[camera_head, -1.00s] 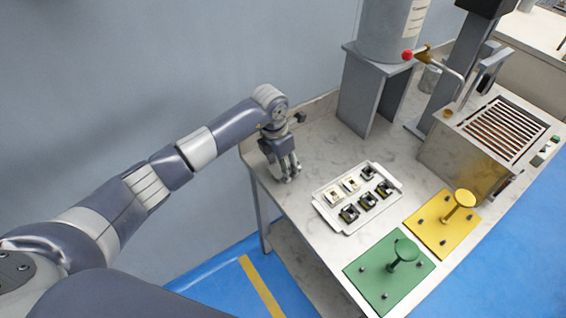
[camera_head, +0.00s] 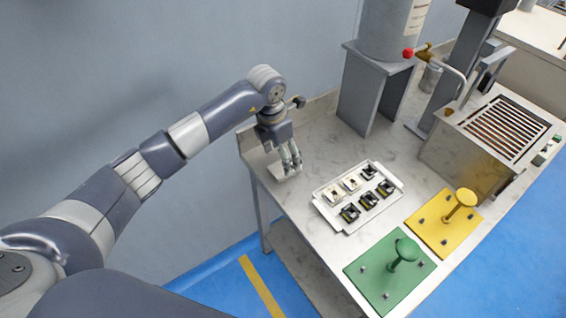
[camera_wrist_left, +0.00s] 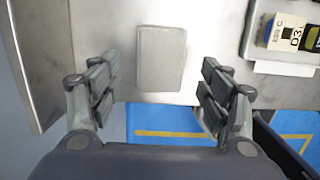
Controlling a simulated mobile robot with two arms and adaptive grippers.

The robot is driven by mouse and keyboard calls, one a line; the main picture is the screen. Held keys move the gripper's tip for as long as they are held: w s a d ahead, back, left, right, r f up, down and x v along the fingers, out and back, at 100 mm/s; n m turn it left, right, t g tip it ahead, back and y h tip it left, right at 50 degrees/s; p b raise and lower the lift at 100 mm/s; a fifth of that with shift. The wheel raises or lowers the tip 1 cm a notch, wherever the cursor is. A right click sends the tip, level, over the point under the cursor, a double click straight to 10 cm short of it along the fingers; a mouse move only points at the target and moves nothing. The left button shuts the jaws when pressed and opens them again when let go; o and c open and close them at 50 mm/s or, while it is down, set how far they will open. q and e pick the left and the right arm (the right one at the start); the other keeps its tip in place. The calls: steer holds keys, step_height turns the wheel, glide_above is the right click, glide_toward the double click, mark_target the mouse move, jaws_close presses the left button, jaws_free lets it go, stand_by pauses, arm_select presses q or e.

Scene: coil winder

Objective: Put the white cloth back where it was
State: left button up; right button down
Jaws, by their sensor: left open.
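The white cloth (camera_wrist_left: 161,58) lies flat on the metal table as a pale grey-white rectangle, between and beyond my open fingers in the left wrist view. In the head view a pale edge of the cloth (camera_head: 281,174) shows just below the fingers, near the table's left end. My left gripper (camera_head: 291,168) points down over that spot; in the left wrist view its two fingers (camera_wrist_left: 158,88) stand wide apart, with nothing between them touching. My right gripper is in neither view.
A white tray (camera_head: 327,210) with several small parts stands right of the gripper. Green (camera_head: 375,287) and yellow (camera_head: 425,233) plates with knobs lie near the front edge. A grey stand (camera_head: 367,95) with a cylinder is at the back; a metal box with a grille (camera_head: 462,152) is at right.

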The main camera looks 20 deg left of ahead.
mark_target(278, 169)
arm_select(q)
step_height(278, 169, up, 8)
steer(key=s, duration=0.1)
steer(key=shift+a+f+b, duration=0.25)
steer(key=shift+a+b, duration=0.1)
steer(key=shift+b, duration=0.1)
